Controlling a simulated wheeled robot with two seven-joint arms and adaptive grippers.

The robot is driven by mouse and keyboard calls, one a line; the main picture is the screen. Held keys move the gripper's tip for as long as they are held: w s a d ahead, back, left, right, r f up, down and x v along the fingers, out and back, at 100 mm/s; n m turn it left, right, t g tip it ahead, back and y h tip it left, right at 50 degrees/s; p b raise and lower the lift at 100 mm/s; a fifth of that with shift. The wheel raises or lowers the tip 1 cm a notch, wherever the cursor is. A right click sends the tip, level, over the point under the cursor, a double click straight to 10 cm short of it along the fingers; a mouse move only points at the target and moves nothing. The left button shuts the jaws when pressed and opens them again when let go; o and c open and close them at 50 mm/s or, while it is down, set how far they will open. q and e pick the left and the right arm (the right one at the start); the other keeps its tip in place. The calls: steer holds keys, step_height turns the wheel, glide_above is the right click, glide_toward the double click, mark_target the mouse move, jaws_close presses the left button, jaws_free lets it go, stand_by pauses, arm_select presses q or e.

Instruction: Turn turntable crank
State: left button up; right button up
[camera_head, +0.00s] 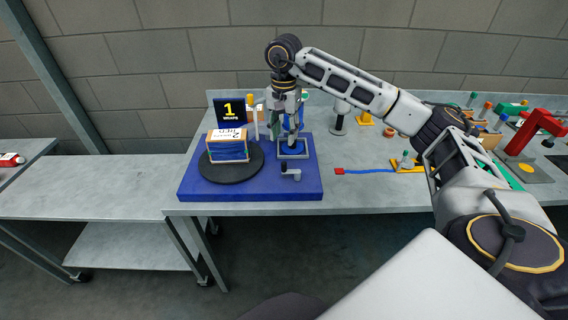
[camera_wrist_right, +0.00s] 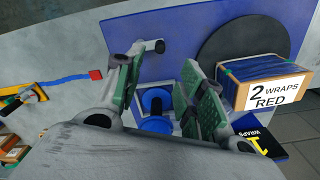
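A cardboard box with blue wrap around it (camera_head: 228,150) stands on the black round turntable (camera_head: 252,171), on a blue base board (camera_head: 250,190). Its label reads "2 WRAPS RED" in the right wrist view (camera_wrist_right: 272,95). The small grey crank (camera_head: 291,173) sits on the board's front right; it also shows in the wrist view (camera_wrist_right: 153,48), beyond my fingers. My right gripper (camera_head: 290,122) points down behind the crank, above the board's back right. In the wrist view its green-padded fingers (camera_wrist_right: 162,85) are apart, with a blue round part (camera_wrist_right: 155,103) showing below the gap. My left gripper is out of view.
A dark sign reading "1 WRAPS" (camera_head: 235,114) stands behind the box. A blue strip with a red end (camera_head: 372,170) and a yellow tool (camera_head: 408,164) lie right of the board. A red clamp-like device (camera_head: 530,130) stands far right. The left table (camera_head: 95,190) is mostly bare.

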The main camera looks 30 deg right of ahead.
mark_target(284, 162)
step_height(284, 162, down, 13)
steer(key=p, duration=0.2)
steer(key=shift+r+p, duration=0.15)
steer(key=shift+p, duration=0.2)
jaws_close()
stand_by(0.4)
